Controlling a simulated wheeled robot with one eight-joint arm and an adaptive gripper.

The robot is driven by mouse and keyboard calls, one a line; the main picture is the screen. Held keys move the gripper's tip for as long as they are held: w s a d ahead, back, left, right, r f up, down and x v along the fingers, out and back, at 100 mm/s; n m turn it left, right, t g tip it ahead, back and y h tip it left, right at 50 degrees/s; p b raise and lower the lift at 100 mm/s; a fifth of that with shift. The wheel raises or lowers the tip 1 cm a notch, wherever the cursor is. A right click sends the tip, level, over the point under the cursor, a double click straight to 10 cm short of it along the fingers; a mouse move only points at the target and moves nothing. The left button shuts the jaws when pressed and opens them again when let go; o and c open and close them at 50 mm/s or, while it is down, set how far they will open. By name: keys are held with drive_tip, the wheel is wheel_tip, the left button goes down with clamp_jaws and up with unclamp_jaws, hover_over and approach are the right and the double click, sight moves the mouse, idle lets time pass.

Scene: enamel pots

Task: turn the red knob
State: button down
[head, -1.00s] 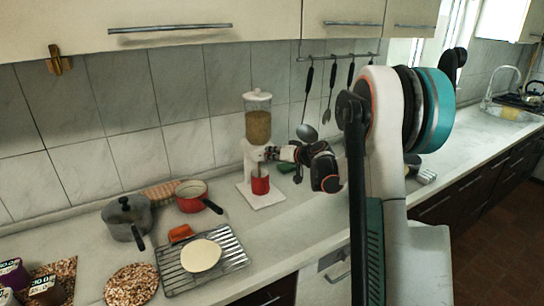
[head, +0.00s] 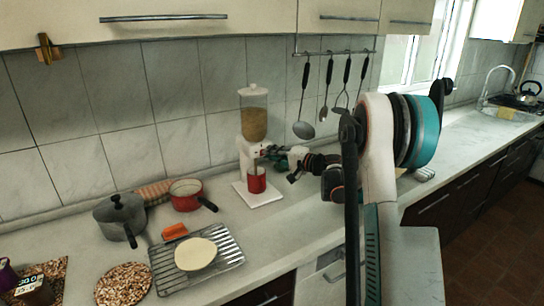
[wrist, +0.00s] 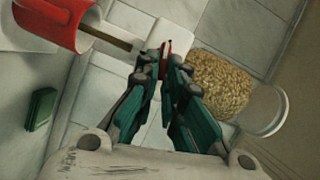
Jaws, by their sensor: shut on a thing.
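The red knob (wrist: 168,48) is on the front of a white dispenser (head: 245,157) with a clear hopper of grain (head: 254,122). In the wrist view my gripper (wrist: 164,58) is shut on the knob, its fingertips hiding part of it. In the head view my gripper (head: 268,153) reaches the dispenser from the right; the knob cannot be made out there. A red cup (head: 257,183) stands under the spout and also shows in the wrist view (wrist: 60,22). A narrow brown column (wrist: 110,37), perhaps grain, runs between spout and cup.
A red pan (head: 186,196), a grey pot (head: 119,217) and a wire rack (head: 222,258) with a pale round plate (head: 195,254) stand to the left. Utensils (head: 303,128) hang behind. A green block (wrist: 40,110) lies near the dispenser.

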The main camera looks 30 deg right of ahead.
drive_tip(key=shift+w+f+m+t+b, duration=0.15)
drive_tip(key=shift+m+t+b, duration=0.2)
drive_tip(key=shift+m, duration=0.55)
drive_tip(key=c, duration=1.7)
unclamp_jaws()
drive_tip(key=shift+y, duration=0.3)
drive_tip(key=v, duration=1.2)
drive_tip(key=shift+a, duration=0.1)
